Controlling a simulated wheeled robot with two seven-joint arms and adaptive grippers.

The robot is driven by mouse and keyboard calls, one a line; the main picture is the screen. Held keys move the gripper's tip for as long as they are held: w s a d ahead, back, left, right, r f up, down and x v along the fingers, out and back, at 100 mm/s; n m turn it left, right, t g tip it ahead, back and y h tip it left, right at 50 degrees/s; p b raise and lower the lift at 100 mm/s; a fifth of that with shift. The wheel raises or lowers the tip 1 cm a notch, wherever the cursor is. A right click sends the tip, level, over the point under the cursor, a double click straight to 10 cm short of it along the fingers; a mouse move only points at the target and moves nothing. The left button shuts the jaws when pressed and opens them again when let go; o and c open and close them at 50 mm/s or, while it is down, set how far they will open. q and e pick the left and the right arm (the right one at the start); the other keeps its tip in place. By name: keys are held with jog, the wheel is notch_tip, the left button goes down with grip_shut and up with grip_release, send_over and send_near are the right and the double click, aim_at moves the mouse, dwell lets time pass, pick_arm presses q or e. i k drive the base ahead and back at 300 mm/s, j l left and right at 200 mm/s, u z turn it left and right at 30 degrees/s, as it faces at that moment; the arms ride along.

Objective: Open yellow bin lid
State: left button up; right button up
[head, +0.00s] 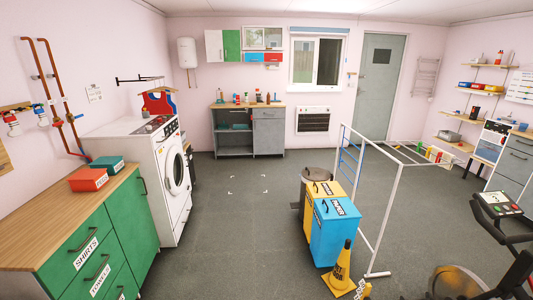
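The yellow bin (312,224) stands on the grey floor right of centre. Its yellow lid (325,189) looks shut, with a dark handle and a label on top. A blue bin (333,240) stands directly in front of it and hides part of its front. Neither of my grippers is in view.
A round dark bin (316,174) stands behind the yellow bin. A yellow cone (341,270) stands in front of the blue bin. The floor (235,225) to the left is clear.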

aim_at(324, 189)
jog(key=i, duration=1.6)
jog(key=i+z, duration=0.35)
jog(key=i+j+z, duration=0.15)
jog(key=i+z, duration=0.6)
jog(key=i+j+z, duration=0.2)
jog(key=z, duration=0.25)
jog(key=i+j+z, duration=0.2)
jog(key=z, duration=0.15)
jog(key=i+j+z, duration=0.35)
jog(key=k+l, duration=0.05)
jog(key=l, duration=0.05)
